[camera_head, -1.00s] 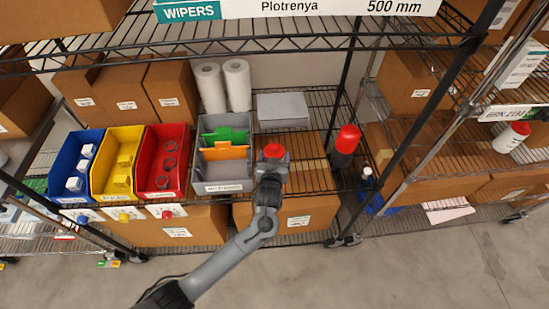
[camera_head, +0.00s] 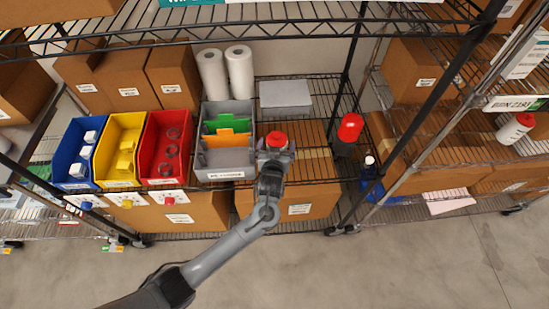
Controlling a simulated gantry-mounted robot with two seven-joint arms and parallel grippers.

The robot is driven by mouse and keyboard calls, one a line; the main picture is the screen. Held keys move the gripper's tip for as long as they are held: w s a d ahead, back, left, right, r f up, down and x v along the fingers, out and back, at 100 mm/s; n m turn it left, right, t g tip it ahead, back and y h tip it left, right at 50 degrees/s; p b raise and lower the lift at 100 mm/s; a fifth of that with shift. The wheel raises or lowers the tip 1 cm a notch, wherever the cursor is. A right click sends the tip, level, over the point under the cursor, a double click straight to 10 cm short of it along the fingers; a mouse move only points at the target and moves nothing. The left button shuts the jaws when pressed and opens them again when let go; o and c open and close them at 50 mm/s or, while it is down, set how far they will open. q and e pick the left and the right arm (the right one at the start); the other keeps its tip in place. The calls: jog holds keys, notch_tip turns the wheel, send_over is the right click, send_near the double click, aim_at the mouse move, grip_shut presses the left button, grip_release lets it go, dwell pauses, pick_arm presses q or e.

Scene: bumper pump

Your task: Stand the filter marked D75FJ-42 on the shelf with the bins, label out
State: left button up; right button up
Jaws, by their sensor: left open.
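A filter with a red top (camera_head: 277,139) is on the wire shelf with the bins, just right of the grey divided bin (camera_head: 226,172). My left gripper (camera_head: 276,154) is open at this filter's near side, its fingers low around or beside the body; the gripper hides most of the body and any label. A second filter, with a red top and dark body (camera_head: 350,129), is farther right at the same shelf. No filter marking is readable. My right gripper is out of view.
Blue (camera_head: 78,155), yellow (camera_head: 120,150) and red (camera_head: 165,148) bins stand left of the grey bin. Paper rolls (camera_head: 239,72) and a grey box (camera_head: 285,94) are behind. A rack post (camera_head: 346,75) and the shelf above limit room.

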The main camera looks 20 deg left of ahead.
pick_arm(q)
jog(key=p+v, duration=0.2)
jog(key=v, duration=0.9)
jog(key=s+a+m+g+h, duration=0.1)
jog(key=s+g, duration=0.2)
jog(key=s, duration=0.6)
jog(key=s+a+f+m+g+h, duration=0.1)
jog(key=s+g, duration=0.3)
jog(key=s, duration=0.5)
jog(key=s+a+f+m+g+h, duration=0.1)
jog(key=s+a+m+g+h, duration=0.1)
jog(key=s, duration=0.7)
jog(key=shift+s+a+f+m+g, duration=0.2)
jog(key=shift+s+a+m+g, duration=0.25)
jog(key=shift+m+g, duration=0.2)
